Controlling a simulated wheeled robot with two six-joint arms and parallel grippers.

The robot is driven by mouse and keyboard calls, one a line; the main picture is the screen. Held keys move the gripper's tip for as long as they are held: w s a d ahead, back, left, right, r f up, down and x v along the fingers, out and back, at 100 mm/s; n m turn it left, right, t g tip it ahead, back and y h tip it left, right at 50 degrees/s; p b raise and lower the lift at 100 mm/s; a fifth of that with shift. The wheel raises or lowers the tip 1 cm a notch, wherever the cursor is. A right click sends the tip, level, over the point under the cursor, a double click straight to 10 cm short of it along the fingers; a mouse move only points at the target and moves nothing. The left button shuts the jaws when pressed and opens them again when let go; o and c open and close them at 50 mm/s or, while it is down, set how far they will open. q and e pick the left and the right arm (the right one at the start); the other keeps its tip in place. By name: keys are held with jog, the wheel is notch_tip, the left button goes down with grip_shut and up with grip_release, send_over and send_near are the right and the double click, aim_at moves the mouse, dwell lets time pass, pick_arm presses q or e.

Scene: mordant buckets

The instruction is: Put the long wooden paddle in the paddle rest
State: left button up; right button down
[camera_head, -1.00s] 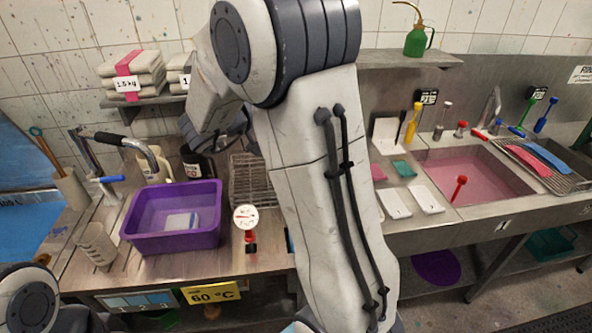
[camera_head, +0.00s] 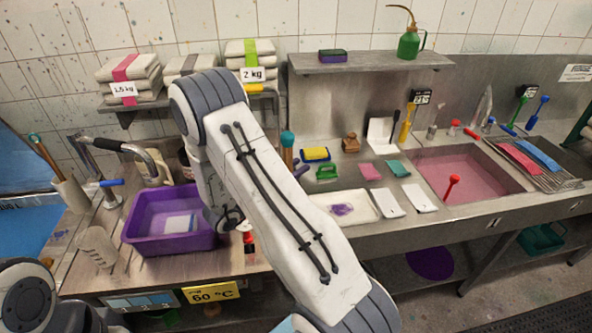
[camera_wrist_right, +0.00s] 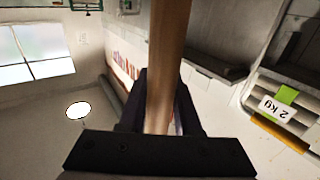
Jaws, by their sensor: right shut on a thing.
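My right gripper (camera_wrist_right: 160,105) is shut on a wooden shaft (camera_wrist_right: 168,45), which runs up through the middle of the right wrist view; it looks like the long wooden paddle, and its ends are out of that view. In the head view my right arm hides the gripper's fingers. A teal-tipped wooden end (camera_head: 287,150) stands out above that arm; I cannot tell if it is the same paddle. At the far left a beige holder (camera_head: 72,193) contains thin sticks. I cannot make out which thing is the paddle rest. My left gripper is out of view.
A purple tub (camera_head: 165,242) sits on the left counter, beside a tap (camera_head: 150,165) and a beaker (camera_head: 95,245). Weighed cloth stacks (camera_head: 130,75) lie on the shelf. A white tray (camera_head: 345,220) and a pink-filled sink (camera_head: 470,175) are to the right.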

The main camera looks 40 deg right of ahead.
jog(key=shift+f, duration=0.75)
jog(key=shift+f, duration=0.15)
jog(key=c, duration=0.6)
grip_release()
jog(key=a+b, duration=0.4)
jog(key=a, duration=0.8)
jog(key=shift+s, duration=0.25)
